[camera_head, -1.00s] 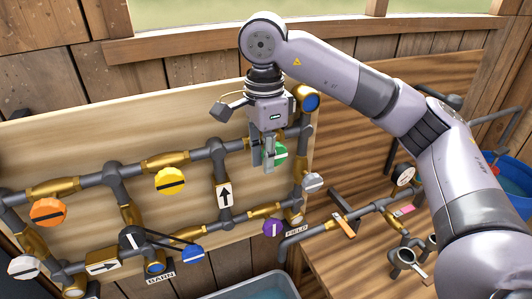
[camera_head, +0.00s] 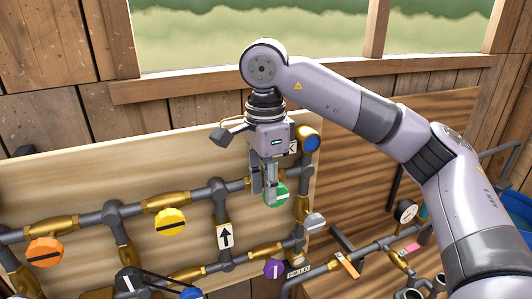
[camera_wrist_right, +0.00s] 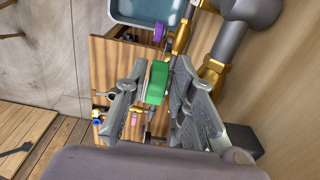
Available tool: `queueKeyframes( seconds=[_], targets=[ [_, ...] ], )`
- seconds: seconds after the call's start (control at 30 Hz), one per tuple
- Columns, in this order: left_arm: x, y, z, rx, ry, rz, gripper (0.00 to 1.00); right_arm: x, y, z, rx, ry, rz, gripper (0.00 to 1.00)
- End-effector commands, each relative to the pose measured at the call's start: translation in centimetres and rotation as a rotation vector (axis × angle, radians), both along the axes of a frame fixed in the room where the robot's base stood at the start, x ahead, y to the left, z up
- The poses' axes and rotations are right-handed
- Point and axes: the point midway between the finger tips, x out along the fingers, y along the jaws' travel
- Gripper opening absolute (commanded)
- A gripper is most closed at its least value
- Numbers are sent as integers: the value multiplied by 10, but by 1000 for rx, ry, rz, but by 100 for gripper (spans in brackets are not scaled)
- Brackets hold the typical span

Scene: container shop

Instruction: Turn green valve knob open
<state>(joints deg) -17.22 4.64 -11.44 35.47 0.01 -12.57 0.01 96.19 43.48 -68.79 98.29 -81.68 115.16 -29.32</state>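The green valve knob (camera_head: 279,196) with a white bar sits on the pipework at the right of the wooden board. In the head view my right gripper (camera_head: 268,197) hangs in front of it and covers its left part. In the right wrist view the green knob (camera_wrist_right: 157,82) lies between the two spread fingers of my right gripper (camera_wrist_right: 158,75). The fingers stand apart, one on each side of the knob; whether either touches it is hard to tell. My left gripper is in neither view.
Near the green knob are a blue knob (camera_head: 311,143) above, a grey knob (camera_head: 315,222) lower right and a purple knob (camera_head: 274,269) below. Yellow (camera_head: 170,222) and orange (camera_head: 44,252) knobs sit further left. More pipework with a gauge (camera_head: 406,211) stands at right.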

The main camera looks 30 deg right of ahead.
Motion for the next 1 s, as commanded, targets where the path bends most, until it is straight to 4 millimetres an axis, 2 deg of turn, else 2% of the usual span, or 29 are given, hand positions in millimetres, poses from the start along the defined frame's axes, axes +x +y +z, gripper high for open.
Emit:
queueKeyframes(
  seconds=[0.03,0.3,0.5,0.7,1.0],
  targets=[
    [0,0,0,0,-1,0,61,1,0,11,-1,-6,-1,23],
    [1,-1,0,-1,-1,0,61,1,1,58,-1,-5,-1,23],
    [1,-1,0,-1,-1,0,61,1,2,81,-1,-1,0,23],
    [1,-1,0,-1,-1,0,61,1,2,89,-1,0,0,23],
    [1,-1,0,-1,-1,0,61,0,2,89,-1,1,0,23]
  ],
)
